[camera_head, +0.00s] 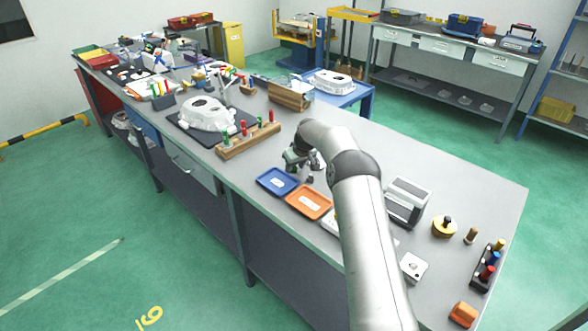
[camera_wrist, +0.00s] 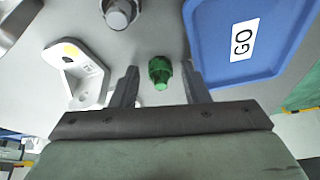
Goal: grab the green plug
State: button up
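In the wrist view the green plug (camera_wrist: 160,74) stands on the grey bench top between the two fingers of my gripper (camera_wrist: 159,66). The fingers are spread, with a visible gap on each side of the plug. In the head view my gripper (camera_head: 302,161) is low over the bench, just behind the blue tray. I cannot make out this plug there; my gripper and arm seem to hide it.
The blue tray (camera_wrist: 215,65), labelled GO, is close right of the fingers. A pale casting (camera_wrist: 88,80) and a metal cylinder (camera_wrist: 121,12) lie nearby. In the head view an orange tray (camera_head: 309,202) and a wooden plug rack (camera_head: 248,141) flank the blue tray (camera_head: 278,182).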

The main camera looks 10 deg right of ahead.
grip_shut()
jog(key=shift+r, duration=0.1)
